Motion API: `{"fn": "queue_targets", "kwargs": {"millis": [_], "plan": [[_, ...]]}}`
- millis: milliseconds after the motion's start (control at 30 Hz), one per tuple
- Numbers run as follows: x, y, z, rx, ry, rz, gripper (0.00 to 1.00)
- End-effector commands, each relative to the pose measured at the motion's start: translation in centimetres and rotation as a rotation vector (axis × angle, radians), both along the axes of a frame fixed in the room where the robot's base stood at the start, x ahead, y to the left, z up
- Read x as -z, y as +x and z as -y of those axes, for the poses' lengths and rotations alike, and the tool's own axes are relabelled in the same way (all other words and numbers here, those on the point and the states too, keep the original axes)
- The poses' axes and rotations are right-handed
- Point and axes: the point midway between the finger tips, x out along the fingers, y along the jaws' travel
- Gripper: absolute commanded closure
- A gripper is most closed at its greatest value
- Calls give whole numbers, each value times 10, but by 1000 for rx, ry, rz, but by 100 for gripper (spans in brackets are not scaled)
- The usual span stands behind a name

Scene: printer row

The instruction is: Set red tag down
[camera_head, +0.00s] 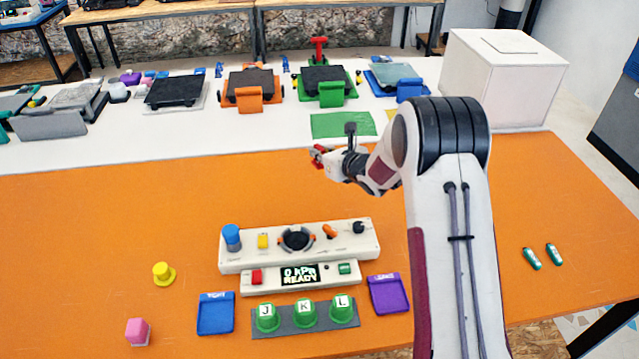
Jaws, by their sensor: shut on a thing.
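My gripper (325,161) is shut on the small red tag (317,150), of which only a little shows at the fingertips. It is near the border between the orange table (130,215) and the white surface (215,135). I cannot tell how high above the surface the tag is. A green mat (343,125) lies just behind the gripper, in front of the green printer (325,88). A separate red T-shaped part (319,47) stands upright at the back of that printer.
An orange printer (253,90) and a blue one (392,75) flank the green one. A white box (504,75) stands at right. A white control panel (340,240), blue tray (216,313), purple tray (388,294) and green lettered buttons (305,313) are in front. The orange table's left is mostly clear.

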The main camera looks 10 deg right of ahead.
Motion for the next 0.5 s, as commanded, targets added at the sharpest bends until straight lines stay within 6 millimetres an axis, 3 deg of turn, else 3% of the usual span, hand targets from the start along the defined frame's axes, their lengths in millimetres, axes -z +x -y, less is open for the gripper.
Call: {"fn": "queue_targets", "kwargs": {"millis": [300, 500], "plan": [[40, 0, 0, -1, 0, -4, 100], [54, 0, 0, 0, 0, -1, 100]]}}
